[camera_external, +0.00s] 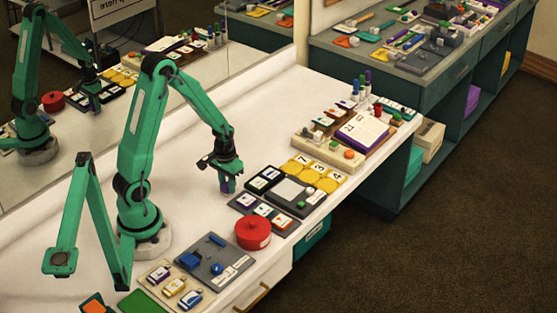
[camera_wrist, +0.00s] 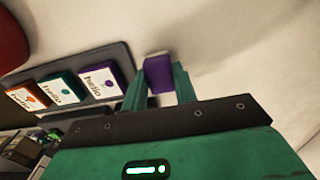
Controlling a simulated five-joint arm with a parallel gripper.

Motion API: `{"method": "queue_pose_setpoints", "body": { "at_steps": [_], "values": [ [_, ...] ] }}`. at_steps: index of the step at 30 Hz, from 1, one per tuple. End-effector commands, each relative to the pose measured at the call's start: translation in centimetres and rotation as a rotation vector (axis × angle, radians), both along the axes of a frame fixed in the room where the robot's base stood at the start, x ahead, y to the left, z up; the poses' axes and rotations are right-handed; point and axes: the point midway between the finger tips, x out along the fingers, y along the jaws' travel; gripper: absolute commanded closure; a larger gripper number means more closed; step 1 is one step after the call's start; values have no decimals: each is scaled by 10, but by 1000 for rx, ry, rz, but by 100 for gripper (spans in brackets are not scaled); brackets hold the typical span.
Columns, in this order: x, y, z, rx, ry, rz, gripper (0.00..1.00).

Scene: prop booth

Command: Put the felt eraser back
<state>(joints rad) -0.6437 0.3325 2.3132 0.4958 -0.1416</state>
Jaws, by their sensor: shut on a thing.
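My gripper (camera_external: 227,176) is at the end of the bent arm, low over the white counter and beside the dark card tray. In the wrist view its two green fingers (camera_wrist: 158,84) are shut on a small purple block. This purple block, seemingly the felt eraser (camera_wrist: 158,73), sits between the fingertips. A bit of its purple shows below the fingers in the external view (camera_external: 225,187). Whether it touches the counter is not clear. The dark tray (camera_external: 236,205) holds a row of orange, teal and purple-edged cards, which also show in the wrist view (camera_wrist: 62,87).
A black tray with a pale panel (camera_external: 292,190) and yellow number tiles (camera_external: 315,173) stand right of the gripper. A red round tin (camera_external: 253,232) and grey tray (camera_external: 215,262) are nearer. The counter behind the gripper is bare.

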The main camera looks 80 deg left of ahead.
Motion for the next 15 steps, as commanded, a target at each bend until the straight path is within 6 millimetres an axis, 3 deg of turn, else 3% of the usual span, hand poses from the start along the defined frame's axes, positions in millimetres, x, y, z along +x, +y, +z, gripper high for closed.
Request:
{"method": "queue_pose_setpoints", "body": {
  "at_steps": [14, 15],
  "values": [
    [0, 0, -5, -1, 1, 0, 90],
    [0, 0, -5, -1, 1, 0, 66]
  ]
}}
